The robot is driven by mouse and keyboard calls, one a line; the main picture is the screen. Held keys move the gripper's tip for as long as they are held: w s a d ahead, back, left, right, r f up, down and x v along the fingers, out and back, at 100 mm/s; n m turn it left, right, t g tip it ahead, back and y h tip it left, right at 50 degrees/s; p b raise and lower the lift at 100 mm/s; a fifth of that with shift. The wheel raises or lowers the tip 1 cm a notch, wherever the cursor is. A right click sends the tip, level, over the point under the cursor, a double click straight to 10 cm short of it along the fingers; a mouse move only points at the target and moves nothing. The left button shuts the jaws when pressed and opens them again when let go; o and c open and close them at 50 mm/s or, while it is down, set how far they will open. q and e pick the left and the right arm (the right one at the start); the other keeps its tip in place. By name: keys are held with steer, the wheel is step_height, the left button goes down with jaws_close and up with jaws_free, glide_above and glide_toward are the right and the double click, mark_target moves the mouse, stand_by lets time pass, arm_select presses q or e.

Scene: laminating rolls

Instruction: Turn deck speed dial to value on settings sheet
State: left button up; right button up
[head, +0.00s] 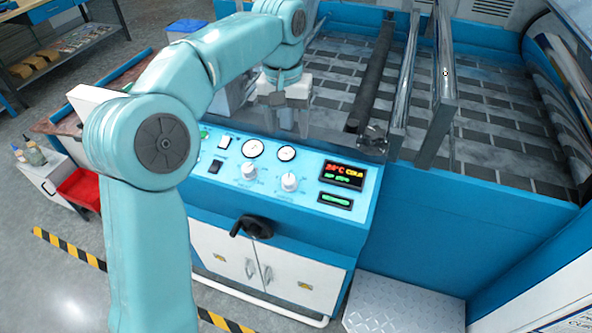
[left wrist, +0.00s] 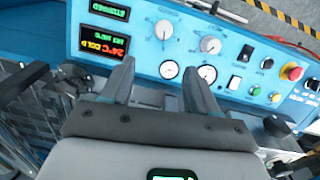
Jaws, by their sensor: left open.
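The blue control panel (head: 225,182) carries two white knob dials, a left dial (head: 249,171) and a right dial (head: 289,182). Their labels are too small to read, so I cannot tell which sets deck speed. In the left wrist view the panel is upside down, with the right dial (left wrist: 163,29) and left dial (left wrist: 210,44) beyond the fingertips. My left gripper (head: 288,112) is open and empty, above the panel's back edge and behind the gauges; its two fingers show in the left wrist view (left wrist: 158,80). It touches neither dial. I cannot identify a settings sheet.
Two round gauges (head: 252,148) (head: 287,153) sit behind the dials. Metal rollers (head: 402,85) rise behind the panel. A red emergency button (left wrist: 292,72) shows in the left wrist view.

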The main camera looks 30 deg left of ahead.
arm_select(q)
glide_toward(289, 178)
step_height(289, 178, down, 9)
steer(key=shift+d, duration=0.1)
steer(key=shift+f, duration=0.2)
steer(key=shift+s, duration=0.15)
steer(key=c, duration=1)
